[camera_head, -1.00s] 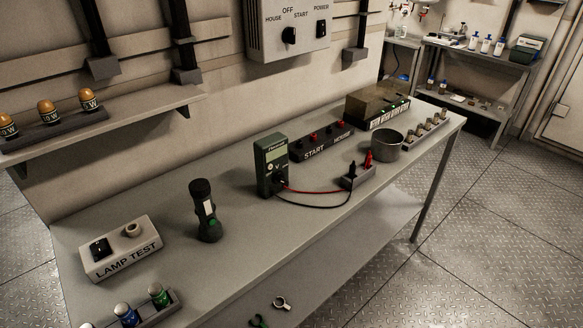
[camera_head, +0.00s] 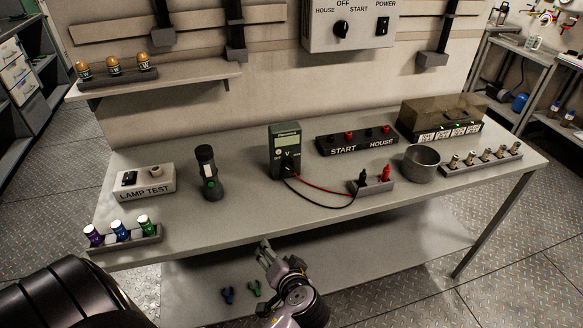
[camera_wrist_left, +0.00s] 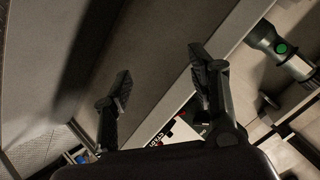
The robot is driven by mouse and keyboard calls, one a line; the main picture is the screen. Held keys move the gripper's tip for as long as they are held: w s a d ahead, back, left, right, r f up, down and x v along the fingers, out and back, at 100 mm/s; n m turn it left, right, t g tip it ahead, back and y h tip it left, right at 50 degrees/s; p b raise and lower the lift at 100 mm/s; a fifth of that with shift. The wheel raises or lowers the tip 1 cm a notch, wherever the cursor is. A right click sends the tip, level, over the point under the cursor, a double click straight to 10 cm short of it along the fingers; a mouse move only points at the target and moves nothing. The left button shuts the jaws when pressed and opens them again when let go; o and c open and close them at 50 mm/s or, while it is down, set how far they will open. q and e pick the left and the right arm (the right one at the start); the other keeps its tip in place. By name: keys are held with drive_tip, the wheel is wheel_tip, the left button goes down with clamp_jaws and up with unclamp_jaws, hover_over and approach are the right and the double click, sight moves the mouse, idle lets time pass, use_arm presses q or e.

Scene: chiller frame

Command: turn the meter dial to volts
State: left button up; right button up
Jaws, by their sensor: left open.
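The green meter (camera_head: 283,143) stands upright on the bench, screen facing me. Its dark dial (camera_head: 288,166) is low on the front, below a white V mark; its pointer is too small to read. A red lead and a black lead run from it to a small grey block (camera_head: 372,186). My left gripper (camera_head: 264,246) is at the bench's front edge, below and in front of the meter, apart from it. In the left wrist view the fingers (camera_wrist_left: 160,88) are spread with nothing between them. My right gripper is not in view.
A flashlight (camera_head: 208,173) stands left of the meter, with the lamp test box (camera_head: 146,182) beyond it. The START/HOUSE terminal strip (camera_head: 357,140) and a metal cup (camera_head: 421,163) are to the right. The bench front between flashlight and leads is clear.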

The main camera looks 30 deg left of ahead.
use_arm(q)
drive_tip(key=w+r, duration=0.1)
drive_tip(key=w+r+y, duration=0.1)
drive_tip(key=r, duration=0.1)
drive_tip(key=shift+w+d+t+y, duration=0.15)
drive_tip(key=shift+w+t+y, duration=0.15)
drive_tip(key=shift+t, duration=0.1)
drive_tip(key=w+d+r+t+y, duration=0.3)
drive_tip(key=w+d+r+t, duration=0.1)
drive_tip(key=w+r, duration=0.3)
drive_tip(key=m+p, duration=0.1)
drive_tip(key=p, duration=0.1)
approach(292, 169)
drive_tip(key=x, duration=0.9)
drive_tip(key=shift+w+a+r, duration=0.1)
drive_tip(key=shift+a, duration=0.15)
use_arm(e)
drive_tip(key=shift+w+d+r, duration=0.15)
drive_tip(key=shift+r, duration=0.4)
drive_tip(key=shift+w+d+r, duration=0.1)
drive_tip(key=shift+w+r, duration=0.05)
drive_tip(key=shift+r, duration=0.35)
use_arm(q)
drive_tip(key=shift+c, duration=0.5)
drive_tip(key=shift+h, duration=0.3)
drive_tip(key=c, duration=1.1)
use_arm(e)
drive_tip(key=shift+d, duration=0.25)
